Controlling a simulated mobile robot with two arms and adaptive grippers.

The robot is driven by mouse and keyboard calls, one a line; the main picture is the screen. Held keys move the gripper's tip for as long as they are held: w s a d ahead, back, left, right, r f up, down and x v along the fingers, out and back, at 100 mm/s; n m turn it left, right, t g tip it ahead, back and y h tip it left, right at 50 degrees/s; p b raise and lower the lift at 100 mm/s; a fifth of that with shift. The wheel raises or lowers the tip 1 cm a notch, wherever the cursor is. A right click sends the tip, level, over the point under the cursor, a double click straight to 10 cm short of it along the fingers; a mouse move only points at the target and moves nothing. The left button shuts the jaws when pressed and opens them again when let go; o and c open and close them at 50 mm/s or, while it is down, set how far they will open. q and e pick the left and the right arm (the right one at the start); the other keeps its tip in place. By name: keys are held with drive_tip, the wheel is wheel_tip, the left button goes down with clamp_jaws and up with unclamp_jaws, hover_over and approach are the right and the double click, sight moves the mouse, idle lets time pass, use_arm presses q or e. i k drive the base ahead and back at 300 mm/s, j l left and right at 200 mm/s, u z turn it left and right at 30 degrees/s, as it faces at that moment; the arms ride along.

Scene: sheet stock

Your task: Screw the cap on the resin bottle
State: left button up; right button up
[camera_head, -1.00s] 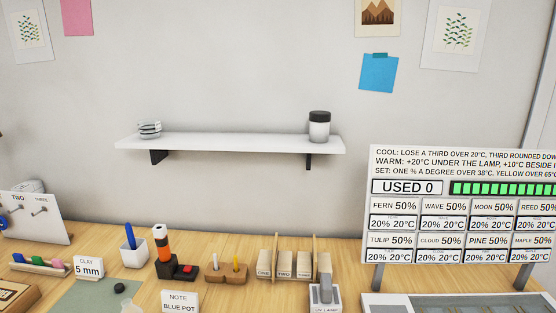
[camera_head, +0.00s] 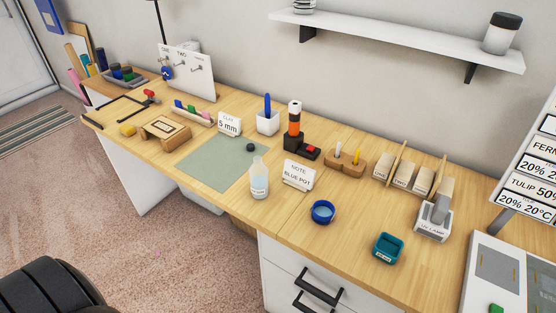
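A clear bottle (camera_head: 259,181) with pale blue liquid and a small label stands upright at the front edge of the green mat (camera_head: 205,163). I take it to be the resin bottle, though its label is too small to read. Its neck is bare at the top. A small dark round piece (camera_head: 250,147), which looks like the cap, lies on the mat behind the bottle, apart from it. Neither of my grippers is in view.
The note card (camera_head: 298,174) stands right of the bottle, with a blue pot (camera_head: 322,211) and a teal tray (camera_head: 388,248) further right. The clay card (camera_head: 229,124) and white pen cup (camera_head: 268,123) stand behind. The mat's left part is clear.

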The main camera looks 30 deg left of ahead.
sight(259, 182)
drive_tip(key=i+j, duration=0.1)
drive_tip(key=j, duration=0.6)
drive_tip(key=i+j+z, duration=0.1)
drive_tip(key=j, duration=1.3)
drive_tip(key=i+z, duration=0.05)
drive_tip(key=i, duration=0.05)
